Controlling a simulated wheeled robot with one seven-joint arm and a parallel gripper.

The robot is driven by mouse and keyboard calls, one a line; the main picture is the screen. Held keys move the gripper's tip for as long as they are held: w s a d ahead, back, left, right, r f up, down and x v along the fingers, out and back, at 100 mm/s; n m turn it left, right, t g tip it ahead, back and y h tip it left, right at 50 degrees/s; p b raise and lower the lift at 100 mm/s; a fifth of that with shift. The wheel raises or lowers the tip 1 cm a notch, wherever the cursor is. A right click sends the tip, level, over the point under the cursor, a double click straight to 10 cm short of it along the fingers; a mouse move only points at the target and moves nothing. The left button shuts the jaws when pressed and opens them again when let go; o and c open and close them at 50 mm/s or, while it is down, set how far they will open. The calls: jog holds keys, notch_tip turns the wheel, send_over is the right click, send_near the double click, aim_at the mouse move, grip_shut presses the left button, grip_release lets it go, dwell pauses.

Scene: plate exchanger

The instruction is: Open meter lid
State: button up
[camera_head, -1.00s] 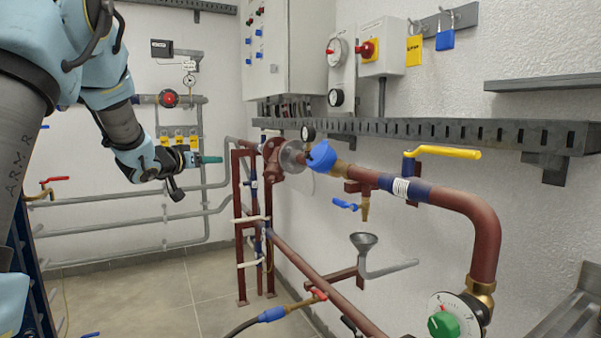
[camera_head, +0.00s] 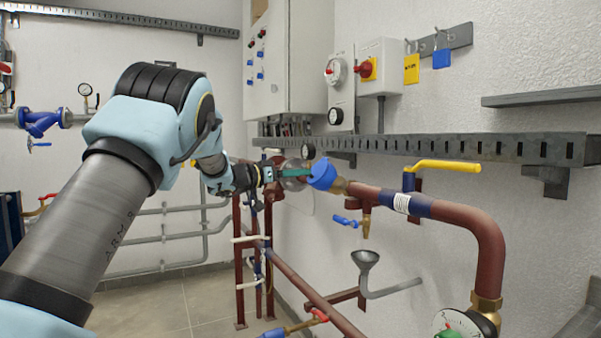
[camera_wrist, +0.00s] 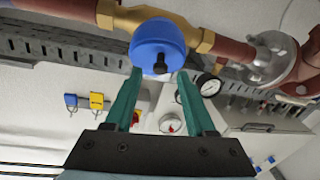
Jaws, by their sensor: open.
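The meter is blue with its round lid (camera_head: 322,175) shut, on the red pipe in the head view. In the wrist view the blue lid (camera_wrist: 158,42) is at the top centre, with a small black knob (camera_wrist: 160,66) on its lower edge. My gripper (camera_head: 308,173) is just left of the meter in the head view. In the wrist view its two green fingers (camera_wrist: 160,73) are spread apart below the lid, with the knob between and just beyond the tips. The gripper is empty. Whether a finger touches the lid cannot be told.
A brass fitting (camera_wrist: 192,36) and the red pipe flank the meter. A slotted grey cable tray (camera_head: 440,147) runs along the wall close behind. A yellow-handled valve (camera_head: 448,166) is to the right. A grey funnel (camera_head: 365,258) hangs below, and the floor at lower left is clear.

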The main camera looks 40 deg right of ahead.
jog(key=shift+d, duration=0.8)
jog(key=shift+c, duration=0.2)
grip_shut()
dwell(0.7)
